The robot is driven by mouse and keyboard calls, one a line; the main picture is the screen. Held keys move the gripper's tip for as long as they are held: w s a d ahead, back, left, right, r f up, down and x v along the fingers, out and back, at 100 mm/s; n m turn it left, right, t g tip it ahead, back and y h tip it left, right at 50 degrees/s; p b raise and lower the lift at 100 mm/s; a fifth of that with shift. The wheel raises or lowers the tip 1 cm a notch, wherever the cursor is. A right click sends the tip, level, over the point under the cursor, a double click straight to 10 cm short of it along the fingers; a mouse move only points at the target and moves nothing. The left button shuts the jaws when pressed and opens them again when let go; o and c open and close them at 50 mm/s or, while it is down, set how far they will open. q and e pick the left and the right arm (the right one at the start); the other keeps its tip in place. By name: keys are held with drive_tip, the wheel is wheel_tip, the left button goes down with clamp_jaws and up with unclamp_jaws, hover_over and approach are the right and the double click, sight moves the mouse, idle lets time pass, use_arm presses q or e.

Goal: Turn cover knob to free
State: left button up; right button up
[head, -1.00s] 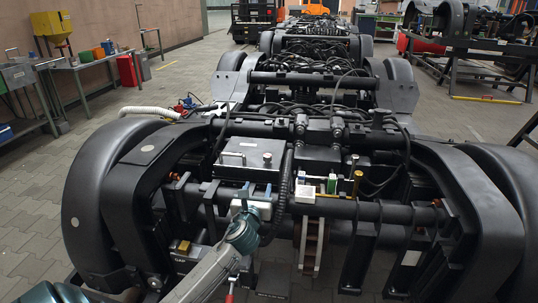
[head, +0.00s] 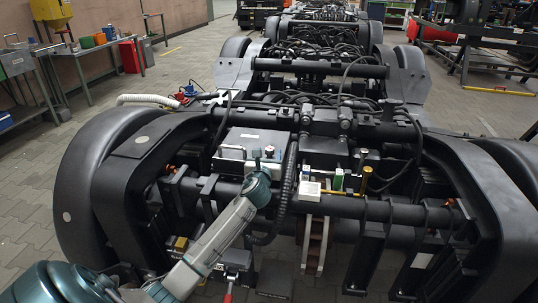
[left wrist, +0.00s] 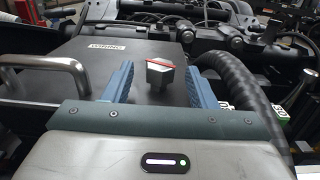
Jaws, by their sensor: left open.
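The cover is a dark box lid (head: 246,136) on the bogie frame, with a metal handle at its left; it also shows in the left wrist view (left wrist: 110,62) with a label reading "WIRING". The knob (left wrist: 160,75) is a grey faceted block with a red line across its top, standing on the lid. My left gripper (left wrist: 153,70) is open, with one blue finger on each side of the knob in that picture; the knob looks nearer the right finger. I see no clear contact. In the head view my left gripper (head: 263,157) is over the lid's right front and hides the knob. My right gripper is out of view.
A ribbed black hose (head: 288,180) runs just right of the lid. Small white, green and yellow items, including a white box (head: 309,189), sit on the frame right of it. The lid's metal handle (left wrist: 58,73) stands up at its left.

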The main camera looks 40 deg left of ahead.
use_arm(q)
drive_tip(key=shift+x, duration=0.85)
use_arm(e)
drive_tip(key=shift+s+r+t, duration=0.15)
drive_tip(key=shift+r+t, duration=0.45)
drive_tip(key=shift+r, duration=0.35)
use_arm(q)
drive_tip(key=shift+c, duration=0.2)
drive_tip(key=c, duration=0.9)
drive_tip(key=n+g+y, duration=0.2)
drive_tip(key=y, duration=0.1)
drive_tip(key=n+g+y+p, duration=0.1)
drive_tip(key=y, duration=0.1)
drive_tip(key=shift+w+d+r+n, duration=0.1)
drive_tip(key=shift+w+d+n, duration=0.15)
drive_tip(key=shift+n, duration=0.15)
drive_tip(key=shift+c, duration=0.2)
drive_tip(key=shift+s+n+g+y, duration=0.1)
drive_tip(key=shift+n+g+y, duration=0.3)
drive_tip(key=shift+g, duration=0.3)
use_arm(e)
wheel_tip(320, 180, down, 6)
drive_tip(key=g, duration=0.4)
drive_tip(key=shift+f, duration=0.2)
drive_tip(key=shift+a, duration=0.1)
use_arm(q)
drive_tip(key=o, duration=1)
